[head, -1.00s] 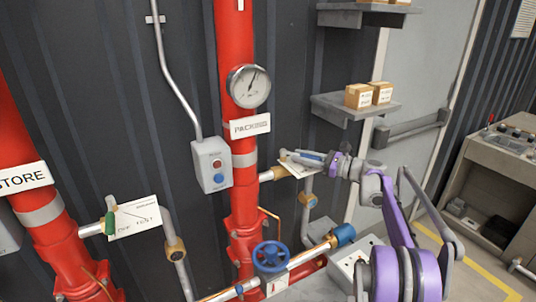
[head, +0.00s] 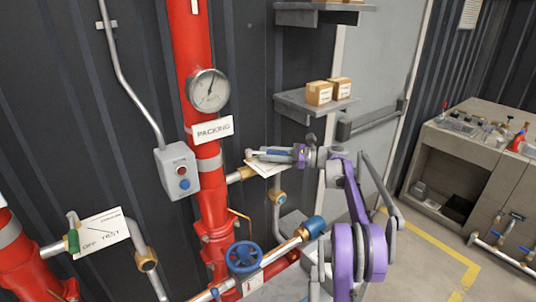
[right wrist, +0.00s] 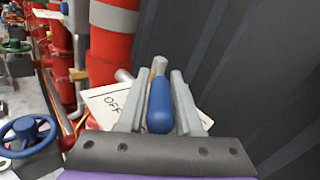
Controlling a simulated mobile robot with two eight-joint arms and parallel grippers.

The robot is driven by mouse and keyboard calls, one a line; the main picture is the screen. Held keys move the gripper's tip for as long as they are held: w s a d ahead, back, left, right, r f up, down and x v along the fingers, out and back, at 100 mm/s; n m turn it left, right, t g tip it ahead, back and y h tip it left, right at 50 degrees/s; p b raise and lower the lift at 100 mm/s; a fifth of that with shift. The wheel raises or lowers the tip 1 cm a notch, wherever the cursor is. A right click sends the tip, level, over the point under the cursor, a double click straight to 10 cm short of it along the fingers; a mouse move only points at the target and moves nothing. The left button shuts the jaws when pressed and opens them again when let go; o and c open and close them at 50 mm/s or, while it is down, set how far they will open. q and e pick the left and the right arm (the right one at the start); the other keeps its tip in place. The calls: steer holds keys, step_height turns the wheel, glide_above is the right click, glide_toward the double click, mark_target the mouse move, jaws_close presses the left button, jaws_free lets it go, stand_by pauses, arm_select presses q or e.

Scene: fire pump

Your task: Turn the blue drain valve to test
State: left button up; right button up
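The blue-handled drain valve lever (right wrist: 160,104) lies between the two fingers of my right gripper (right wrist: 160,88) in the right wrist view. The fingers stand on both sides of the handle, with narrow gaps showing, so the gripper looks open around it. In the head view my right gripper (head: 272,152) is at the brass valve (head: 238,175) on the red PACKING pipe (head: 209,200) and hides most of the lever. A white card (head: 266,167) is partly hidden behind it. In the right wrist view its OFF side (right wrist: 105,102) shows. My left gripper is not in view.
A gauge (head: 208,89) and a grey button box (head: 178,171) are near the pipe. A blue handwheel (head: 244,257) is below. A similar green-handled valve (head: 73,240) with an OFF/TEST card is at left. A shelf with boxes (head: 320,93) is above right.

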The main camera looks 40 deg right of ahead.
steer(key=shift+o, duration=1.4)
steer(key=b+v, duration=0.1)
steer(key=v, duration=1)
steer(key=shift+w, duration=0.1)
